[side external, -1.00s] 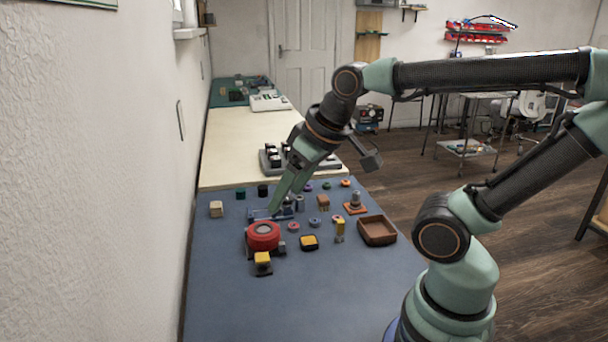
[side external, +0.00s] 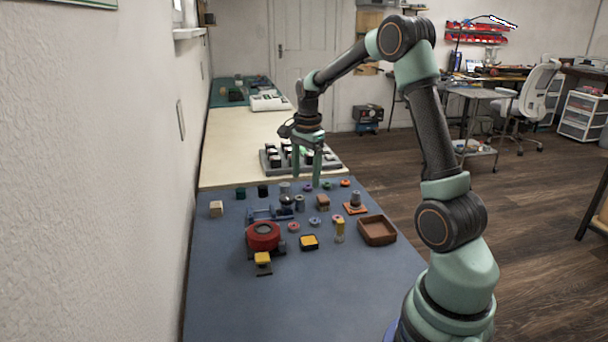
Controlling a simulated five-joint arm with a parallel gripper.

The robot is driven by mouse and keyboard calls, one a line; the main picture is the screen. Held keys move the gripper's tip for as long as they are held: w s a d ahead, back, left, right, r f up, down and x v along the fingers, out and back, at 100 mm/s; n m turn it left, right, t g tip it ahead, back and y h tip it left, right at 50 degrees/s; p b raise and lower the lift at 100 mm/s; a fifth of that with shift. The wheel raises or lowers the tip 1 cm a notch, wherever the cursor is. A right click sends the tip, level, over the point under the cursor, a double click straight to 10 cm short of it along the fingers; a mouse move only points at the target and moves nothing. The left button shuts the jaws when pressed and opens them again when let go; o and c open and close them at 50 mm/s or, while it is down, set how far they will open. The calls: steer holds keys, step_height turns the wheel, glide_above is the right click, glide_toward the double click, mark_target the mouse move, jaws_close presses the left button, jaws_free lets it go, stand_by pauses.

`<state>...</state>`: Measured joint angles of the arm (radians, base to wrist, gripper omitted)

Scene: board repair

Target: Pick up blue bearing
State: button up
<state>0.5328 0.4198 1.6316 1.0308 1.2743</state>
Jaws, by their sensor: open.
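A small ring that looks blue with a reddish centre (side external: 315,221) lies flat on the blue-grey mat (side external: 350,285); it is the likeliest blue bearing, but is too small to be sure. My gripper (side external: 306,182) points straight down over the back part of the mat, its two green fingers apart and nothing between them. It is behind the blue ring in the picture, apart from it. A purple ring (side external: 308,187) shows close to the fingertips; I cannot tell how high the fingertips are above it.
Other rings lie nearby: green (side external: 327,185), red-orange (side external: 345,183) and pinkish (side external: 293,226). A red round part (side external: 263,236), a blue fixture (side external: 265,214), a yellow-topped post (side external: 339,230) and a brown tray (side external: 377,231) stand around. The mat's front is clear.

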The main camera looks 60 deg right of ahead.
steer(key=d+f+m, duration=0.3)
steer(key=d+f, duration=0.1)
glide_above(315, 220)
steer(key=shift+g, duration=0.3)
steer(key=f, duration=0.6)
steer(key=shift+a, duration=0.35)
steer(key=shift+d+f, duration=0.2)
steer(key=shift+f, duration=1.2)
steer(key=shift+d+f, duration=0.15)
steer(key=shift+f, duration=1.25)
jaws_close()
